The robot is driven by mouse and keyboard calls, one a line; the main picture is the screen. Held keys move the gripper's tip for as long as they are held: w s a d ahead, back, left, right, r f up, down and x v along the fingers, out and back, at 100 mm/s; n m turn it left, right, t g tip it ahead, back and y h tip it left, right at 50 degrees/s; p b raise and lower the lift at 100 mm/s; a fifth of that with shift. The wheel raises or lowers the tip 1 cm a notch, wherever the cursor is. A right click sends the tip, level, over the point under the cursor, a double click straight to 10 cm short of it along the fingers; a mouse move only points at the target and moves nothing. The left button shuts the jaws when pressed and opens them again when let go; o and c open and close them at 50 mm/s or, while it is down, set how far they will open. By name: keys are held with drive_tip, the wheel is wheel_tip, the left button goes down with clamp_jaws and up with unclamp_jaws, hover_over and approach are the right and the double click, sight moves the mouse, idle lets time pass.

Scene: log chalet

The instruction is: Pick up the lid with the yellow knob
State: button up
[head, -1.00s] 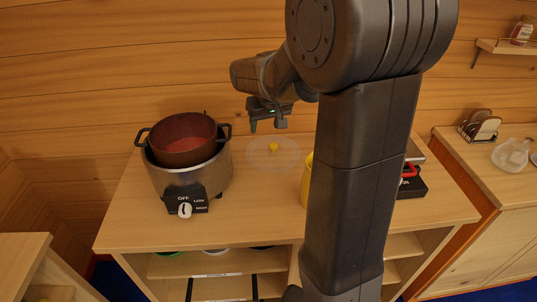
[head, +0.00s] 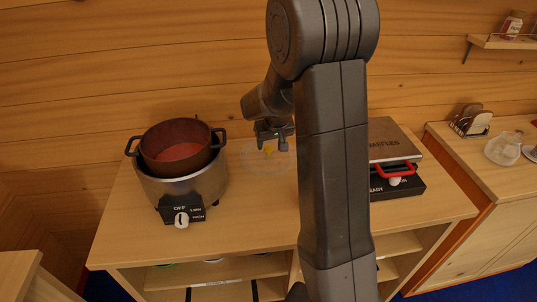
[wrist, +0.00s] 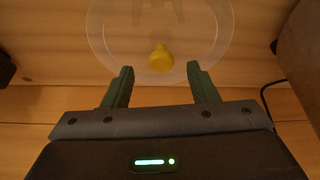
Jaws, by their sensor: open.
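The clear, see-through lid (head: 262,162) lies on the wooden counter, right of the cooker. Its yellow knob (head: 268,149) points up. In the wrist view the lid's round rim (wrist: 103,38) and the yellow knob (wrist: 162,59) show just beyond the fingertips. My gripper (head: 274,146) is open and empty, and in the head view its fingers overlap the knob's place. In the wrist view my gripper (wrist: 160,78) has its two fingers to the left and right of the knob's line, with the knob slightly ahead of the tips. The exact height gap is unclear.
A silver cooker (head: 190,190) holding a dark red pot (head: 170,140) stands left on the counter (head: 240,225). A waffle maker (head: 395,150) with a red handle stands right, partly behind my arm. A wooden wall is behind. Bare counter lies in front of the lid.

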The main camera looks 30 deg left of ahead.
sight(269, 148)
drive_tip(key=shift+p+x, duration=0.3)
drive_tip(key=shift+x, duration=1.35)
drive_tip(key=shift+a, duration=0.1)
drive_tip(key=shift+c, duration=0.2)
clamp_jaws()
